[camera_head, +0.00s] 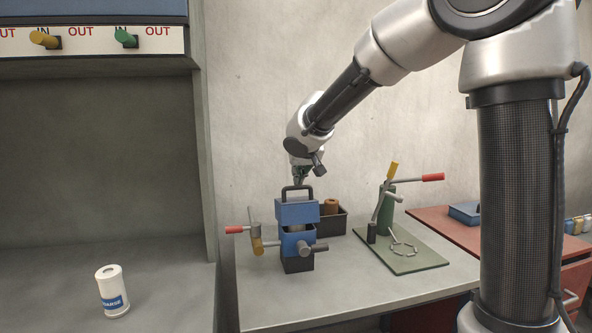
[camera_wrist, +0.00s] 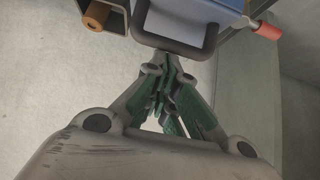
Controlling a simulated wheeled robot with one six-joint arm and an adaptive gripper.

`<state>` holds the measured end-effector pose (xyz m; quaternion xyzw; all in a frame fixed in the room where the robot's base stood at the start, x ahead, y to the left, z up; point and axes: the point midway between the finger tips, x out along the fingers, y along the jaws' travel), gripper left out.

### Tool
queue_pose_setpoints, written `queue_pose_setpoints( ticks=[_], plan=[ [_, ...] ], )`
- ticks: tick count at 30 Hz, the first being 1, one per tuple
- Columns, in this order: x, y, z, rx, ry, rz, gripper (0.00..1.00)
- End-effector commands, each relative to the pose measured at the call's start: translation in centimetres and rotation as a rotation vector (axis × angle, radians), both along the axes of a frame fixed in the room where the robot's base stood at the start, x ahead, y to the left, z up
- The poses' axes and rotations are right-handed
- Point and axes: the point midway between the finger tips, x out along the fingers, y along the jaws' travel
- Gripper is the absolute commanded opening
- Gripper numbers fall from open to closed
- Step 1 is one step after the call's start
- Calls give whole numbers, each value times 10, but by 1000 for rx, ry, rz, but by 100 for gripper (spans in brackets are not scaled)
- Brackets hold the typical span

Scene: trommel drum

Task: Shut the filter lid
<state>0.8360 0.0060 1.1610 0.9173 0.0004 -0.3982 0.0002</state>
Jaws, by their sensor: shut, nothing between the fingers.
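The filter is a small blue box (camera_head: 294,245) on a dark base, standing on the grey bench. Its blue lid (camera_head: 297,211) is raised above the box, and a gap with something pale shows below it. A dark loop handle (camera_head: 297,189) stands on the lid's upper edge. In the wrist view the handle (camera_wrist: 172,47) crosses the top middle, with part of the blue lid (camera_wrist: 227,13) beyond it. My gripper (camera_head: 299,180) is shut and empty, just above the handle. In the wrist view its closed fingertips (camera_wrist: 170,66) are close to the handle; contact cannot be told.
A red-tipped lever (camera_head: 235,229) projects left of the filter. A dark bin with a brown roll (camera_head: 331,207) stands behind right. A green press (camera_head: 386,210) on a green board (camera_head: 410,255) stands further right. A white canister (camera_head: 113,291) stands at left.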

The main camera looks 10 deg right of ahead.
Motion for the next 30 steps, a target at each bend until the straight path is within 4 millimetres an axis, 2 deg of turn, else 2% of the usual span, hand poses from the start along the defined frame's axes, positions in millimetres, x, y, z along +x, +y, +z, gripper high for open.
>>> queue_pose_setpoints(
  ticks=[6,12,30],
  plan=[
    [-22,0,-10,-1,1,1,0],
    [-34,0,-17,-1,1,-1,0],
    [-39,0,-21,1,0,-1,0]
  ],
)
